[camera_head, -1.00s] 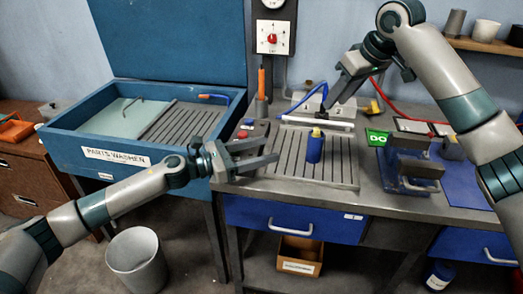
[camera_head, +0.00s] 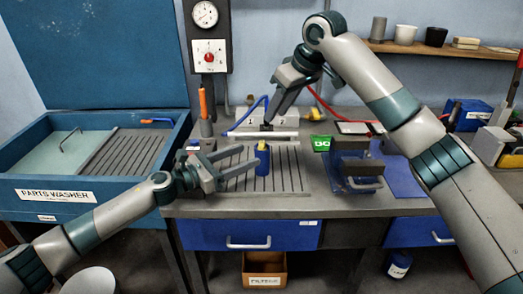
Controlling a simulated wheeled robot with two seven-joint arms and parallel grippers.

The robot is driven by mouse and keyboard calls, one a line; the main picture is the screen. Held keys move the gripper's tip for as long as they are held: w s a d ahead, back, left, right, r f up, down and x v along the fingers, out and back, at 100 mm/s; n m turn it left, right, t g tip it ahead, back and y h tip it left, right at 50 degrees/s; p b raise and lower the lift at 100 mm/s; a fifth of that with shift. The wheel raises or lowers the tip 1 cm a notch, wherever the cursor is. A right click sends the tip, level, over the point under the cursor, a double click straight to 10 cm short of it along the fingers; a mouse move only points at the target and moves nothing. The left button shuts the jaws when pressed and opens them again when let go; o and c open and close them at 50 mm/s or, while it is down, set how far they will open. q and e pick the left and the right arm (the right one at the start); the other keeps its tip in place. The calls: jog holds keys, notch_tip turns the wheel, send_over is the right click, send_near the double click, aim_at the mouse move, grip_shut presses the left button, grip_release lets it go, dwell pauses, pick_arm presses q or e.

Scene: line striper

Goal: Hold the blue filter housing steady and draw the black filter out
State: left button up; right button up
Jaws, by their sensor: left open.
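The blue filter housing (camera_head: 262,162) stands upright on the slatted bench tray, with a yellow patch near its top. My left gripper (camera_head: 249,157) is open, its fingers pointing right, with the tips close to the housing's left side; I cannot tell whether they touch it. My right gripper (camera_head: 269,117) points down above and behind the housing, its fingers looking close together. A small black piece (camera_head: 267,127) shows at its tips, beside the end of a blue hose. I cannot tell whether this is the black filter or whether the gripper holds it.
The slatted tray (camera_head: 290,172) has free room right of the housing. A blue fixture (camera_head: 357,170) and a green sign (camera_head: 320,143) stand further right. A parts washer (camera_head: 90,190) is on the left. An orange-handled tool (camera_head: 203,103) stands upright behind.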

aim_at(256, 152)
pick_arm(q)
jog(key=shift+x, duration=3.55)
jog(key=c, duration=1.4)
pick_arm(e)
jog(key=shift+o, duration=0.4)
pick_arm(q)
jog(key=shift+f, duration=0.1)
pick_arm(e)
jog(key=shift+w+a+f+g+h, duration=0.5)
jog(key=shift+a+f+g+h, duration=0.1)
jog(key=shift+g+h, duration=0.1)
